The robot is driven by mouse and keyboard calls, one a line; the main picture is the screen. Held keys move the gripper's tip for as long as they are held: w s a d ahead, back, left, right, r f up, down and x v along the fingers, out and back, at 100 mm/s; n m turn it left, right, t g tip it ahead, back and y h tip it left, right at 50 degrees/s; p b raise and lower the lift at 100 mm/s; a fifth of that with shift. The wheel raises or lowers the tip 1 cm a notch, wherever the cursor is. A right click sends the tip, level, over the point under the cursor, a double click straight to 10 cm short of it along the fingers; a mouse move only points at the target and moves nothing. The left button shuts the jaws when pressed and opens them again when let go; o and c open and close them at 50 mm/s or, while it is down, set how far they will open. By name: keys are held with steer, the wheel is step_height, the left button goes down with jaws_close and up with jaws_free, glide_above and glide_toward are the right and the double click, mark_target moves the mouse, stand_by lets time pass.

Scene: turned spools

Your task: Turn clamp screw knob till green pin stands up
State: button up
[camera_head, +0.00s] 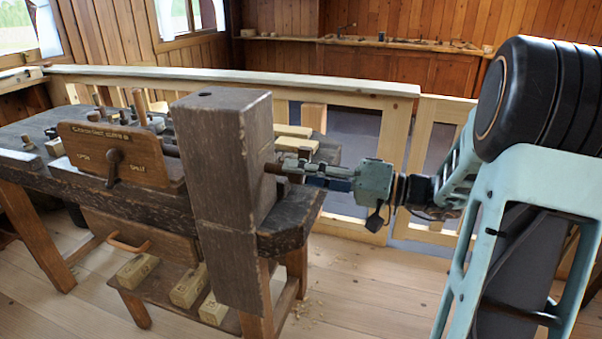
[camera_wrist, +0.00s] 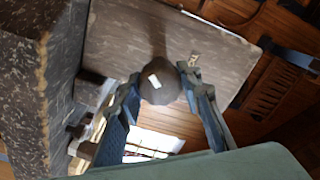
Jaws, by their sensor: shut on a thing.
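The dark round clamp screw knob (camera_wrist: 160,82) sticks out from a face of the dark wooden block in the wrist view. It has a small pale mark on its front. In the head view only a small brown part of the knob (camera_head: 271,168) shows at the block's right side. My gripper (camera_wrist: 163,88) is shut on the knob, with one blue-padded finger on each side of it. In the head view my gripper (camera_head: 284,169) reaches in from the right, about level. I cannot make out a green pin in either view.
The tall dark block (camera_head: 222,150) stands at the front end of the heavy bench (camera_head: 120,195). A wooden plate with lettering and a lever (camera_head: 113,157) stands behind it to the left. Pale wood blocks (camera_head: 188,288) lie on the low shelf. A railing (camera_head: 350,88) runs behind.

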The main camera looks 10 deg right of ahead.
steer(key=m+p, duration=0.4)
steer(key=m, duration=0.1)
steer(key=shift+r+m, duration=0.15)
steer(key=shift+m, duration=0.25)
steer(key=m+p, duration=0.5)
steer(key=m, duration=0.1)
steer(key=m+p, duration=0.6)
steer(key=shift+d+m, duration=0.1)
steer(key=shift+m, duration=0.3)
steer(key=m+p, duration=0.4)
steer(key=shift+f+m+p, duration=0.3)
steer(key=shift+m+p, duration=0.4)
steer(key=shift+m, duration=0.4)
